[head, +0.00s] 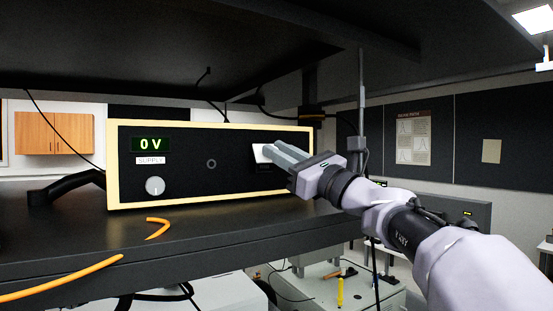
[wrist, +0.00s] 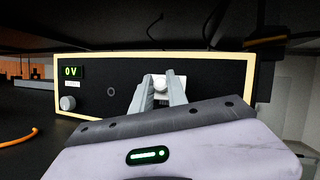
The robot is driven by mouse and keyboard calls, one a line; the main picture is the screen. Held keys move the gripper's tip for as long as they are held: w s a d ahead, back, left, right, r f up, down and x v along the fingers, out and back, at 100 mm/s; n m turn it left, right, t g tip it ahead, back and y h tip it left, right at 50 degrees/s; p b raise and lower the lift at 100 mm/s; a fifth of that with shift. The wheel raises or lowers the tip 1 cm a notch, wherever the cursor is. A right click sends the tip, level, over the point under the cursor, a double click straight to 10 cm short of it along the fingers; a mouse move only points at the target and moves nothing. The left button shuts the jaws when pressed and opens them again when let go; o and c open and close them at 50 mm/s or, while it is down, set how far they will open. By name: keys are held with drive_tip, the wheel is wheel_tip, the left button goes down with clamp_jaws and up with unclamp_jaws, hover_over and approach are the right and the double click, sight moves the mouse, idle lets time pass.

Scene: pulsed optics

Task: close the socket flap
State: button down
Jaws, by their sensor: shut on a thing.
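The socket flap (head: 261,153) is a small pale plate on the right part of the black front panel of the supply unit (head: 190,181). A dark socket area shows around and below it. My gripper (head: 276,153) reaches in from the right, with its fingertips at the flap. In the wrist view the pale flap (wrist: 160,80) lies between the two grey fingers of my gripper (wrist: 161,88), which are shut on it. The fingers hide part of the flap, and I cannot tell its exact angle.
The supply's display (head: 150,144) reads 0 V, above a grey knob (head: 155,186). The unit stands on a dark shelf (head: 220,235), with another dark shelf close overhead. An orange cable (head: 62,280) lies on the lower shelf at the front left.

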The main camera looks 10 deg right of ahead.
drive_tip(key=c, duration=1.3)
unclamp_jaws()
drive_tip(key=b+v, duration=0.3)
drive_tip(key=v, duration=1.4)
drive_tip(key=shift+b, duration=0.4)
drive_tip(key=shift+s+d, duration=0.15)
